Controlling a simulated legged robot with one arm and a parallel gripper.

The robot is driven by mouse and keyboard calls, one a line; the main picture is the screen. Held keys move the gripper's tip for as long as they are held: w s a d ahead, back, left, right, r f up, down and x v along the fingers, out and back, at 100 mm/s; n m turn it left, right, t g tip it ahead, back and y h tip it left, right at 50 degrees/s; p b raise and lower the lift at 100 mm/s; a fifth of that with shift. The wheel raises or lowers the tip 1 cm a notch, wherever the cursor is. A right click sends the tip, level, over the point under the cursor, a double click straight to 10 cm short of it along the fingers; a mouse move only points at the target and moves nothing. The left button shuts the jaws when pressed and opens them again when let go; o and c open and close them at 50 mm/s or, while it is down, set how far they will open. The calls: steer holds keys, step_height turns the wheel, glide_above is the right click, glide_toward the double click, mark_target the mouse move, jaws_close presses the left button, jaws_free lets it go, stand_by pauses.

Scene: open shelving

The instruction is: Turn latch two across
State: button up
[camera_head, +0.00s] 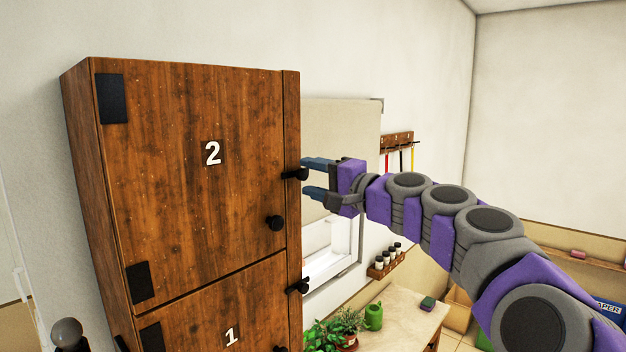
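A tall brown wooden cabinet carries an upper door marked 2 (190,200) and a lower door marked 1 (240,310), both closed flush. Latch two (296,173) is a small black piece on the right edge strip beside the upper door. A round black knob (276,223) sits on that door's lower right. My gripper (318,178) reaches in from the right, its two blue fingers spread apart, one above the other. The fingertips are at the cabinet's right edge, around the latch's height; whether they touch it I cannot tell. Nothing is visibly held.
A similar black latch (299,286) sits lower, beside door 1. A wooden table (400,325) with potted plants (335,328) and a green watering can (374,316) stands below my arm. A window and wall racks are behind. Space right of the cabinet is open.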

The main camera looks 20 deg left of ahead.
steer(key=shift+s+a+r, duration=0.1)
steer(key=shift+s, duration=0.15)
steer(key=b+v, duration=0.3)
steer(key=v, duration=1.4)
steer(key=shift+w, duration=0.15)
steer(key=s+f+n+g+h+b, duration=0.1)
steer(key=s+f+g+h+b, duration=0.3)
steer(key=f, duration=0.6)
steer(key=s+f+n+t+h+b, duration=0.1)
steer(key=s+f+n+b, duration=0.1)
steer(key=s+f, duration=0.65)
steer(key=s+f+n+g+h+b, duration=0.1)
steer(key=s+f+g+h+b, duration=0.15)
steer(key=f, duration=0.95)
steer(key=s+d+f+g+h+b, duration=0.1)
steer(key=s+d+f+h+b, duration=0.2)
steer(key=s+d+f, duration=0.3)
steer(key=s+d+f+g+h+b, duration=0.1)
steer(key=s+d+f+h+b, duration=0.2)
steer(key=s+d+f, duration=0.4)
steer(key=s+d+f+m+g+h+b, duration=0.1)
steer(key=s+d+f+h+b, duration=0.2)
steer(key=f, duration=1.3)
steer(key=s+d+b, duration=0.1)
steer(key=s+d, duration=0.2)
steer(key=s, duration=0.2)
steer(key=shift+d+f+h, duration=0.35)
steer(key=shift+d, duration=0.05)
